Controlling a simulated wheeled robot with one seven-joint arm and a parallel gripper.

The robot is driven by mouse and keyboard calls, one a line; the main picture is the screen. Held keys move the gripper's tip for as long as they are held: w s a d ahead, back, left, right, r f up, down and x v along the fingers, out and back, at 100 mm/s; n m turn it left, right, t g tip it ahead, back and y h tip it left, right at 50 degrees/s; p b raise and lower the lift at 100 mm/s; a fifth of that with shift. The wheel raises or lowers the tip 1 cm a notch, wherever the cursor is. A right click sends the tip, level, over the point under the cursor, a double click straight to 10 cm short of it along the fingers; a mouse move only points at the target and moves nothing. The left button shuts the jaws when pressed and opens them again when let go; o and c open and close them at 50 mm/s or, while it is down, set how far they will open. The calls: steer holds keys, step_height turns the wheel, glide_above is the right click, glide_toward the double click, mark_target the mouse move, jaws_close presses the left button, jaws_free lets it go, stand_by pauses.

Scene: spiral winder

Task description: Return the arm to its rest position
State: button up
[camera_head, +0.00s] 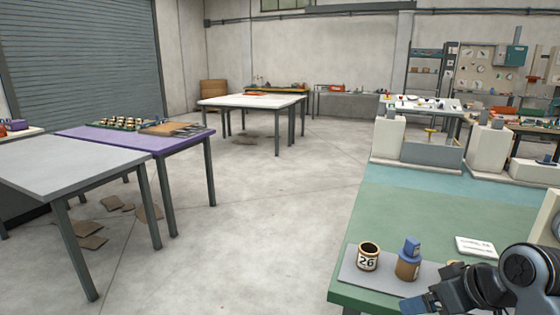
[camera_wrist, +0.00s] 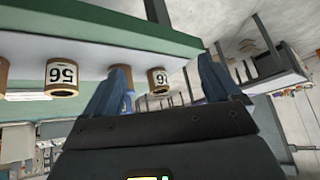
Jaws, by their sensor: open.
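My gripper (camera_head: 424,304) is at the lower right of the head view, by the near edge of the green bench (camera_head: 440,210). In the wrist view my gripper (camera_wrist: 163,68) has its two blue-grey fingers spread apart, with nothing held between them. A tan cylinder marked 26 (camera_head: 368,257) stands on a grey plate (camera_head: 352,272) on the bench. To its right stands a brown cylinder (camera_head: 408,268) with a blue block (camera_head: 411,247) on top. In the wrist view, which is tilted over, a numbered cylinder (camera_wrist: 158,82) shows beyond the fingers, apart from them.
A white card (camera_head: 476,246) lies on the bench. Pale machine housings (camera_head: 388,138) stand at its far end. A grey table (camera_head: 70,163) and a purple table (camera_head: 150,148) stand at the left, with brown scraps (camera_head: 92,242) below. The floor between is open.

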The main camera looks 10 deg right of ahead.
steer(key=s+a+f+m+t+h, duration=0.1)
steer(key=s+a+f+m+t, duration=0.1)
steer(key=s+a+f, duration=0.35)
steer(key=s+a+f+m+t, duration=0.2)
steer(key=s+a+f, duration=0.1)
steer(key=s+a, duration=0.55)
steer(key=s+r+n+t, duration=0.1)
steer(key=s+r, duration=0.2)
steer(key=s, duration=0.4)
steer(key=s+r+t, duration=0.1)
steer(key=s+r, duration=0.2)
steer(key=s, duration=0.4)
steer(key=s+r+n+t+h, duration=0.1)
steer(key=s+r, duration=0.3)
steer(key=s, duration=0.3)
steer(key=shift+s+a+n+t, duration=0.3)
steer(key=shift+s+a+t, duration=0.05)
steer(key=shift+s+t, duration=0.05)
steer(key=shift+s+r, duration=0.25)
steer(key=shift+r, duration=0.1)
steer(key=shift+c, duration=0.2)
